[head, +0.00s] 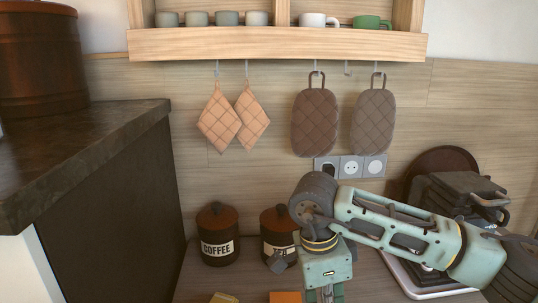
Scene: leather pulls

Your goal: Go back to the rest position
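My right arm comes in from the right, its pale green links crossing low over the counter. My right gripper (325,293) points down at the bottom edge, in front of the canisters. Its fingertips are cut off or too small to read, so I cannot tell whether it is open or holds anything. My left gripper is not in view.
A coffee canister (219,236) and a second, partly hidden canister (276,232) stand behind my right gripper. An orange block (285,297) and a yellow item (223,298) lie at the bottom edge. Dark cookware (455,190) stands right. Quilted holders (315,120) hang below a shelf (270,43).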

